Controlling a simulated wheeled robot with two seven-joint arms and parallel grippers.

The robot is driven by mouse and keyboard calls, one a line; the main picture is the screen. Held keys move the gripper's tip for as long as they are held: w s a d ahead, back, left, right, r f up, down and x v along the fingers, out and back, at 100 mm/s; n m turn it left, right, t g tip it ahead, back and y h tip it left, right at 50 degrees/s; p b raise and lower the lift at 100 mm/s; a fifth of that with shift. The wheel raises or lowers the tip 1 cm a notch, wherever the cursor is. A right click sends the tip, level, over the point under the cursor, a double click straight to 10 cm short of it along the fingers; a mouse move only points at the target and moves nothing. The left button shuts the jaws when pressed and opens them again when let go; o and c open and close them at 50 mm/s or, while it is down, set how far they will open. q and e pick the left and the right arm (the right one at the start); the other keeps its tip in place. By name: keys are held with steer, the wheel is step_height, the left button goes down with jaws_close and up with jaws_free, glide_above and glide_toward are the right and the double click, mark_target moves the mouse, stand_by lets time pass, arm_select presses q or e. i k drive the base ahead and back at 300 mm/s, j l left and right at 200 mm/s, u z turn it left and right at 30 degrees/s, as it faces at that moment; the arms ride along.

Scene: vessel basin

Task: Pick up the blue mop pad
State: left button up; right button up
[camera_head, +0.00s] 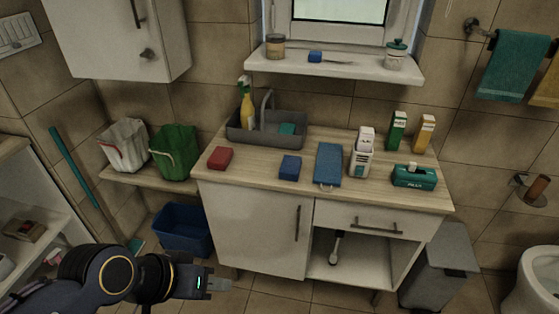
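The blue mop pad (328,165) looks like a flat, long blue piece with a small loop at its front end. It lies on the wooden counter top (262,172), right of a smaller dark blue block (290,167). My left gripper (222,284) is low at the bottom left, in front of the cabinet and well below the counter, apart from the pad. Its fingers point right and look close together; I cannot tell whether they are open. Nothing is seen held in it. My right gripper is out of view.
A red block (220,158), a grey basin (240,134), a white bottle (361,160) and a teal box (414,177) stand on the counter. A blue bin (183,232) is on the floor. The cabinet front (250,228) lies beyond my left gripper.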

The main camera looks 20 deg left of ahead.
mark_target(327, 170)
steer(key=u, duration=0.15)
steer(key=i+l+z, duration=0.25)
steer(key=i+l, duration=0.95)
steer(key=i, duration=0.15)
